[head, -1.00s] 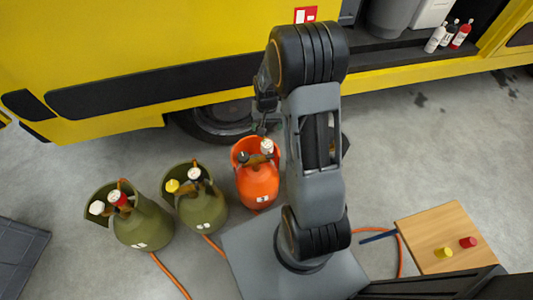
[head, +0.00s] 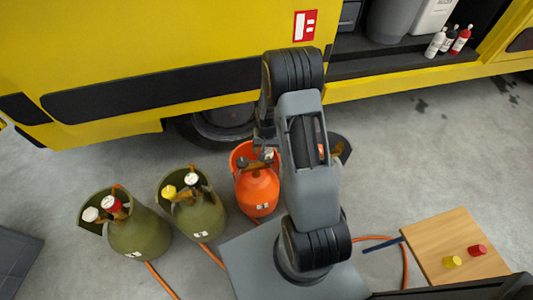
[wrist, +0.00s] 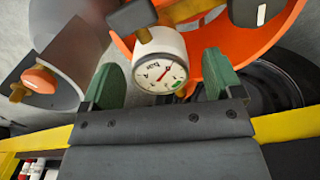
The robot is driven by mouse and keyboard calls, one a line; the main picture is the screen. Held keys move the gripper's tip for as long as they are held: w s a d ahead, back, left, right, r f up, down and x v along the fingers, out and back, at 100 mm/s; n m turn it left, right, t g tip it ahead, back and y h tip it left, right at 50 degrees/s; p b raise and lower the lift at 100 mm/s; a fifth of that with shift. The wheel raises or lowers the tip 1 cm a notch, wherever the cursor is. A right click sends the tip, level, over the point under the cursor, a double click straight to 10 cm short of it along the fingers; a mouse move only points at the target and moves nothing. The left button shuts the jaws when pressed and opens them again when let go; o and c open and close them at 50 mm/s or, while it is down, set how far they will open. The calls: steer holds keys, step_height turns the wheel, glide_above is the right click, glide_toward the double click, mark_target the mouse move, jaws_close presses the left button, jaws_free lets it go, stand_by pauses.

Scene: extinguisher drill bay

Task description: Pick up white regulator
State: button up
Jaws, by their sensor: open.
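In the wrist view a white regulator (wrist: 160,62) with a round dial sits inside the orange cylinder's collar (wrist: 245,40). My gripper (wrist: 160,88) is open, with one green finger on each side of the regulator. I cannot tell whether either finger touches it. In the head view the orange cylinder (head: 257,190) stands left of my arm, and my gripper is mostly hidden behind the arm and collar.
Beside the white regulator is a dark knob (wrist: 132,15). A grey cylinder with an orange regulator (wrist: 40,80) is close by at left in the wrist view. The yellow truck (head: 150,60) stands behind. A wooden board (head: 430,255) holds a red and a yellow cap.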

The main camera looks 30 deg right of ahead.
step_height(320, 180, down, 3)
steer(key=shift+f+b, duration=0.15)
steer(key=shift+b, duration=0.2)
steer(key=shift+c, duration=0.4)
steer(key=c, duration=0.9)
